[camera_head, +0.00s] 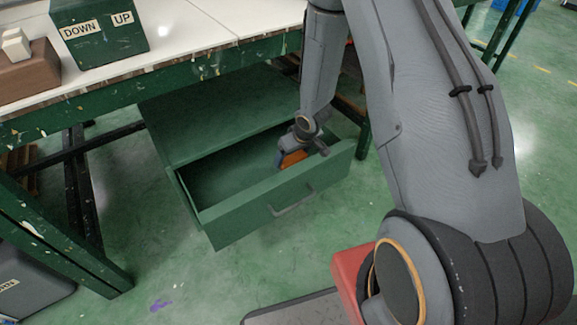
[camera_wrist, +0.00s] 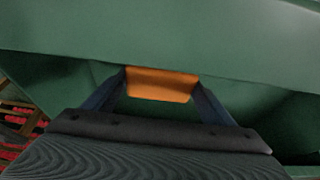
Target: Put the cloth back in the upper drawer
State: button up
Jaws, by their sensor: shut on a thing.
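The upper drawer (camera_head: 262,213) is a green drawer pulled out below the workbench, with a grey handle on its front. An orange cloth (camera_head: 292,159) is inside the drawer opening, near its right end and close to the front wall. My gripper (camera_head: 284,163) reaches down into the drawer and is shut on the cloth. In the wrist view the orange cloth (camera_wrist: 161,85) sits between the two dark fingers of my gripper (camera_wrist: 160,92), with green drawer walls around it. I cannot tell whether the cloth touches the drawer floor.
The workbench (camera_head: 190,28) stands above the drawer. A green block labelled DOWN and UP (camera_head: 100,35) and a brown block (camera_head: 28,72) are on it. The left part of the drawer is empty. A dark bin (camera_head: 30,285) is at the lower left.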

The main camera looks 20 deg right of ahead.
aim_at(292, 163)
jog(key=shift+f+b, duration=0.8)
jog(key=shift+f, duration=1.2)
jog(key=o, duration=1.1)
